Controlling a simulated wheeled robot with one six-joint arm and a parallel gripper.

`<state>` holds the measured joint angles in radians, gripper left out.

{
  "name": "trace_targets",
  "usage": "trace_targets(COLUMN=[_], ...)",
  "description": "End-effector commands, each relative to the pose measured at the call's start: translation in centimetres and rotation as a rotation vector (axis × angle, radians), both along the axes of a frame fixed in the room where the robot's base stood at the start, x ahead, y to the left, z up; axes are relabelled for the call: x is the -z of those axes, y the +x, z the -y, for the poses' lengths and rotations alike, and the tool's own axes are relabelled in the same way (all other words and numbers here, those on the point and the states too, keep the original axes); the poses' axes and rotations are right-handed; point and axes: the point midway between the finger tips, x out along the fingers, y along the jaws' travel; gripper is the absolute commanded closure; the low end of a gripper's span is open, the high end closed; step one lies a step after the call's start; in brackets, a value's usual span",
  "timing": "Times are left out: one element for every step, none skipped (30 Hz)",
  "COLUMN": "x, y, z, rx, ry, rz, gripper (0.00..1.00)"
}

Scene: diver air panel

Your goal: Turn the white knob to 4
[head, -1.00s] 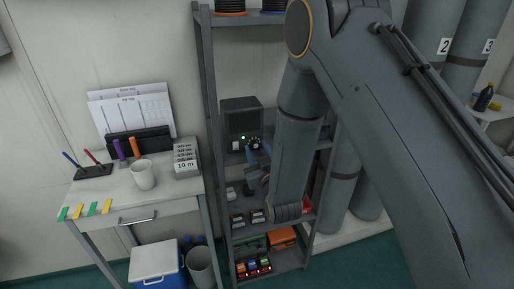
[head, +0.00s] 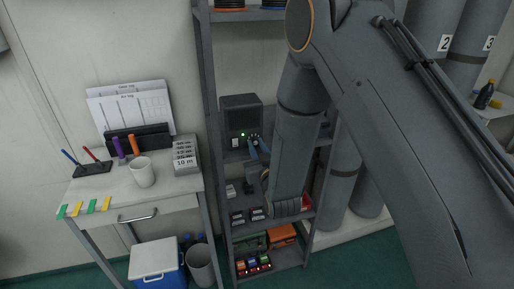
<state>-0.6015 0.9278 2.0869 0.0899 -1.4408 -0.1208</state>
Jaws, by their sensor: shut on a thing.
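A dark grey box-shaped unit (head: 241,112) stands on a middle shelf of the rack. Its front has a lit green light, a small white part (head: 235,143) at the left and a dial with pale marks (head: 254,135) at the right. My gripper (head: 255,141), with blue fingers, reaches the dial from the front right and is shut on the knob there. The fingers cover most of the knob, so its white colour and pointer cannot be made out. The numbers on the dial are too small to read.
My arm fills the right side of the view. The grey rack (head: 208,100) has posts close beside the unit and small boxed items on lower shelves. A desk (head: 115,190) with a white mug (head: 142,172) stands at the left. Grey cylinders (head: 455,70) stand behind my arm.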

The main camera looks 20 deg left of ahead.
Motion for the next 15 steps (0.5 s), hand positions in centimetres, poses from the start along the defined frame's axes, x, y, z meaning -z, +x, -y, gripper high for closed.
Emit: trace_targets(x=[0.06,0.08,0.11,0.13,0.12,0.09,0.07,0.06,0.09,0.11,0.12,0.1,0.09,0.1,0.11], y=[0.02,0.01,0.01,0.01,0.02,0.03,0.04,0.05,0.04,0.03,0.03,0.03,0.03,0.04,0.04], z=[-0.03,-0.02,-0.02,-0.02,-0.03,-0.04,-0.05,-0.04,-0.05,-0.04,-0.03,-0.04,-0.03,-0.03,-0.03], rx=[0.0,-0.001,0.0,0.0,0.0,-0.001,-0.001,-0.001,-0.001,-0.001,-0.001,0.0,-0.001,-0.001,-0.001], ry=[0.023,0.04,0.064,0.084,0.104,0.135,0.158,0.182,0.213,0.238,0.263,0.295,0.319,0.344,0.376], rz=[-0.013,-0.024,-0.039,-0.051,-0.063,-0.081,-0.095,-0.108,-0.128,-0.144,-0.159,-0.18,-0.195,-0.21,-0.229], gripper=[1.0,1.0,1.0,1.0,1.0,1.0,1.0,1.0,1.0,1.0,1.0,1.0,1.0,1.0,1.0])
